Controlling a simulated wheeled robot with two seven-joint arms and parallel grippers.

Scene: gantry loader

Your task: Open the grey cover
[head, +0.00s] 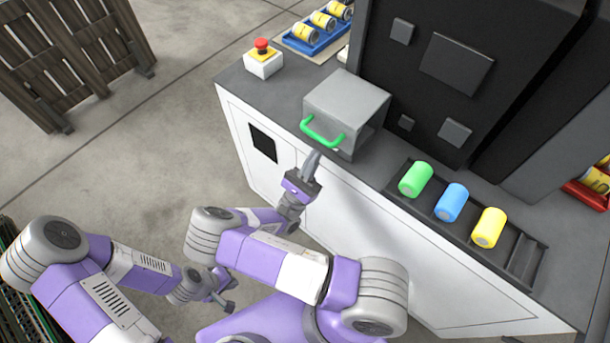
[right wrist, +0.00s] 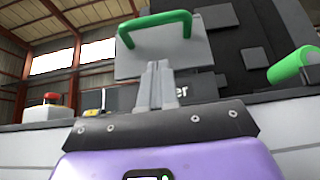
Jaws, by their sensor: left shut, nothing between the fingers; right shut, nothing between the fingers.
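The grey cover (head: 350,97) is a box-shaped hood on the counter of the white machine, with a green handle (head: 322,133) along its front edge. It looks lowered. The cover (right wrist: 190,50) and its handle (right wrist: 153,22) also show in the right wrist view, beyond and above the fingertips. My right gripper (head: 313,157) is shut and empty, just in front of and below the handle, apart from it. Its fingers (right wrist: 156,82) stand together in the wrist view. My left gripper (head: 225,300) is shut and empty, low over the floor, far from the cover.
A red emergency button (head: 262,50) on a white box stands left of the cover. A green (head: 415,180), a blue (head: 451,203) and a yellow cylinder (head: 488,228) lie in a dark rack to the right. A dark machine column (head: 455,65) rises behind.

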